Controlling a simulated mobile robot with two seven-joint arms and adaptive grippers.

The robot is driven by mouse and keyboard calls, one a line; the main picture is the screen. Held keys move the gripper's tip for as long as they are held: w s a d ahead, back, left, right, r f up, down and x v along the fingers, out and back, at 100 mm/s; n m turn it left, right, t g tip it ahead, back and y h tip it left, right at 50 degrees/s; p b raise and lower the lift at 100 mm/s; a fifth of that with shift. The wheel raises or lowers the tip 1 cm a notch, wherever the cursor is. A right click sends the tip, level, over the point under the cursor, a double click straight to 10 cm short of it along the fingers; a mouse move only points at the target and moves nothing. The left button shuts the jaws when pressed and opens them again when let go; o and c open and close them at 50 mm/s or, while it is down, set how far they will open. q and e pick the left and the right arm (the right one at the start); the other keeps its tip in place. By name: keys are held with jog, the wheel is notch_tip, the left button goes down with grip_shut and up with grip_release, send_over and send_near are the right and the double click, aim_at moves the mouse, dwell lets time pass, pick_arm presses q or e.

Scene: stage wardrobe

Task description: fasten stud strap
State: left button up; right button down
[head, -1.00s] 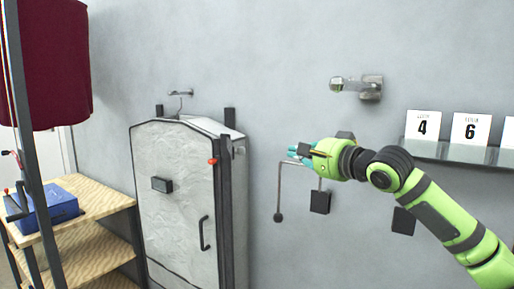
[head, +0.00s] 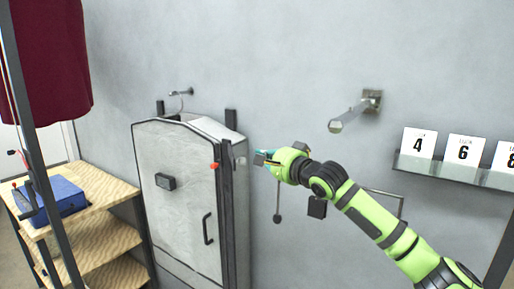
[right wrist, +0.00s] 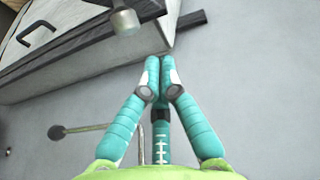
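A tall pale grey case (head: 178,190) stands against the wall left of centre. A black vertical strip (head: 228,200), which may be the strap, runs down its right front edge. A small red-tipped piece (head: 214,165) sits near the strip's top. A grey stud-like knob (head: 241,160) sticks out beside it, and a metal knob (right wrist: 125,20) shows large in the right wrist view. My right gripper (head: 260,158) is just right of the case. Its teal fingers (right wrist: 155,68) meet at the tips with nothing seen between them. My left gripper is not in view.
A wall arm with a round end (head: 336,126) projects above my right arm. A shelf with number cards (head: 463,150) is at right. A thin rod with a ball end (head: 277,218) hangs below my gripper. A wooden rack (head: 100,190) with a blue box (head: 60,197) stands left.

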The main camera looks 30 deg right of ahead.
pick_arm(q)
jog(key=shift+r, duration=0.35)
pick_arm(e)
jog(key=shift+a+f, duration=0.1)
jog(key=shift+a, duration=0.85)
jog(key=shift+w+f, duration=0.1)
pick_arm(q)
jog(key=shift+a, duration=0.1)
